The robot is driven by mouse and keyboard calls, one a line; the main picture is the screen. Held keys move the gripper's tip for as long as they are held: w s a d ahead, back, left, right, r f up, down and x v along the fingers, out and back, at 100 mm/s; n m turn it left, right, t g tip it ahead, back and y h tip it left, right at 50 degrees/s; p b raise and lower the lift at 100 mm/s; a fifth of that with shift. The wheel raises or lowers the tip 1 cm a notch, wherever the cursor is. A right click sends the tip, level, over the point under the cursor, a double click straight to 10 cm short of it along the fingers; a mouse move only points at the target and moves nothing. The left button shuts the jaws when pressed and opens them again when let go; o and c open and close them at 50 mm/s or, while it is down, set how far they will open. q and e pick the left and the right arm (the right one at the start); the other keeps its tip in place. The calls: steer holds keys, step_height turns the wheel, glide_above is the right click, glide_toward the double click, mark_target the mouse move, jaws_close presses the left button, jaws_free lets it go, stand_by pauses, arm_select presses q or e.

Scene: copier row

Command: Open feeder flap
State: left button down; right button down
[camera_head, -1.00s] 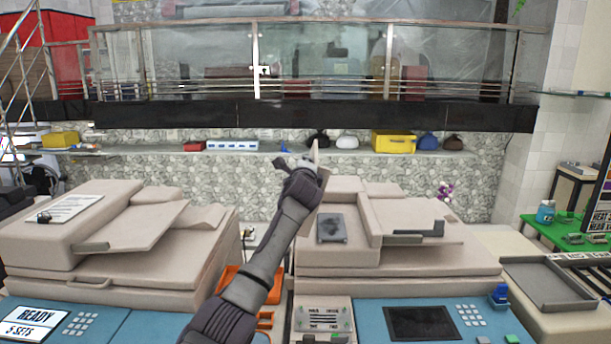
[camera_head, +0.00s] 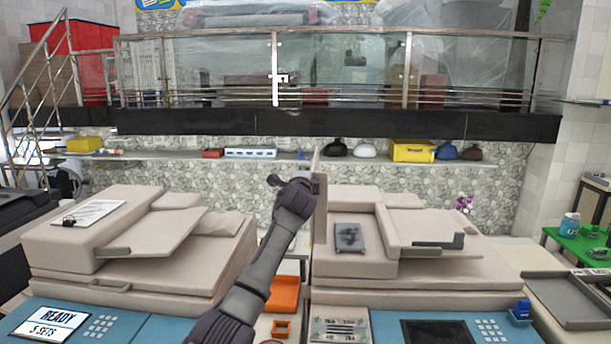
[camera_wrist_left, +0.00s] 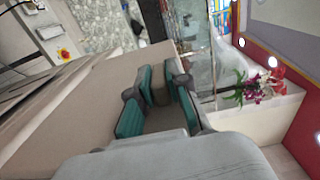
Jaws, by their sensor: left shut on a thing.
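The feeder flap (camera_head: 320,212) is a thin beige panel standing nearly upright at the left side of the right-hand copier's feeder (camera_head: 355,262). In the head view I see it almost edge-on. My left gripper (camera_head: 304,186) is at the flap's upper part, its arm coming up from the bottom middle. In the wrist view the left gripper (camera_wrist_left: 160,92) has its teal-padded fingers closed on the edge of the beige flap (camera_wrist_left: 85,108). The fingers hide part of that edge. My right gripper is not in view.
A second copier (camera_head: 140,285) stands to the left. An orange tray (camera_head: 283,293) lies in the gap between the copiers. A grey pad (camera_head: 349,238) lies on the right feeder. A shelf (camera_head: 190,156) with several items runs along the back wall.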

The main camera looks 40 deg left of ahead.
arm_select(q)
steer(key=shift+r, duration=0.1)
steer(key=c, duration=1.1)
jaws_free()
steer(key=v, duration=1.2)
steer(key=shift+s+a, duration=0.1)
